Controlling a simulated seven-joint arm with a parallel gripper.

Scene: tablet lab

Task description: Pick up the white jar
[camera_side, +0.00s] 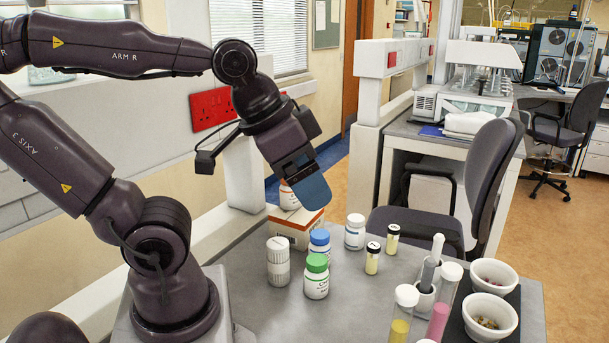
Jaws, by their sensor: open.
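A plain white jar with a ribbed lid (278,263) stands upright on the grey table, left of the other bottles. A second white container, a labelled bottle with a white cap (355,232), stands further back to the right. My gripper (314,192) is above the table's far side, tilted down, and looks empty. In the picture it is up and to the right of the ribbed jar, clearly apart from it. Its dark blue-grey finger partly covers a white bottle with an orange cap (288,196) behind it. The other finger is hard to make out.
A blue-capped bottle (319,243) and a green-capped bottle (316,277) stand just right of the ribbed jar. An orange-and-white box (296,227) is behind. Small vials, test tubes (403,310), a mortar with pestle, and bowls on a dark tray (452,328) occupy the right.

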